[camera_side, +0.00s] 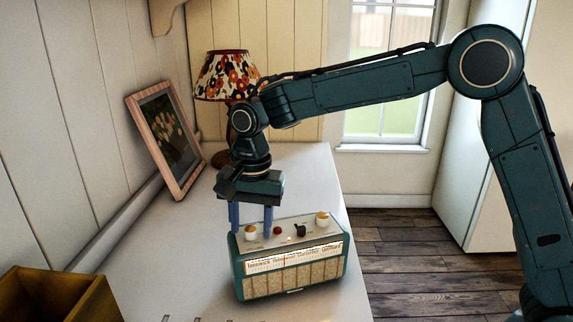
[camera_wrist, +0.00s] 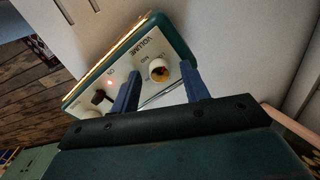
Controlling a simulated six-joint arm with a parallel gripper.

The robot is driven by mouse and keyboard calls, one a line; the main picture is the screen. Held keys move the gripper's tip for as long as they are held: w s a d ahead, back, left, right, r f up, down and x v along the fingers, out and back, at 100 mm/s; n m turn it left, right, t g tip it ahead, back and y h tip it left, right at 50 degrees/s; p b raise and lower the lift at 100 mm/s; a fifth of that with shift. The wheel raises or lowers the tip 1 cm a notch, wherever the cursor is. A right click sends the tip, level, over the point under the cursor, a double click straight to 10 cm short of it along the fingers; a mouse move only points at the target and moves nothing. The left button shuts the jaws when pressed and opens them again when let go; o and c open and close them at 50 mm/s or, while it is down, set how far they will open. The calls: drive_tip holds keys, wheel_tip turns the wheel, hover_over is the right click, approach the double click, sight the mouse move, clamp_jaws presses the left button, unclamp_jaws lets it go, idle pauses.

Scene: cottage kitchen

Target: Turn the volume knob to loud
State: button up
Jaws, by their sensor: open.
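A teal radio (camera_side: 293,284) with a cream top panel stands on the white counter. Its cream volume knob (camera_side: 251,232) is at the left end of the panel. My gripper (camera_side: 251,222) points down over this end of the radio. Its blue fingers are open, one on each side of the knob. In the wrist view the fingertips (camera_wrist: 160,67) stand apart from the knob, with gaps visible.
A framed picture (camera_side: 166,138) leans on the left wall. A flowered lamp (camera_side: 228,77) stands behind. A brown box (camera_side: 55,297) is at front left.

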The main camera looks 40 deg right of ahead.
sight(256, 229)
drive_tip(key=shift+r, duration=0.1)
wheel_tip(256, 229, up, 14)
drive_tip(key=shift+s+d+f, duration=0.2)
drive_tip(key=shift+s+d, duration=0.05)
drive_tip(key=shift+s, duration=0.05)
idle(0.5)
idle(0.3)
drive_tip(key=s+d+r+n+t, duration=0.25)
drive_tip(key=s+d+n, duration=0.25)
drive_tip(key=s+d, duration=0.75)
drive_tip(key=s+d+f+n+t, duration=0.1)
drive_tip(key=s+d+f+n, duration=0.1)
drive_tip(key=s+f, duration=0.2)
drive_tip(key=s+d+f+n+t, duration=0.1)
drive_tip(key=s+d+f+n, duration=0.2)
drive_tip(key=s, duration=0.8)
drive_tip(key=shift+f+t, duration=0.35)
drive_tip(key=shift+f, duration=0.8)
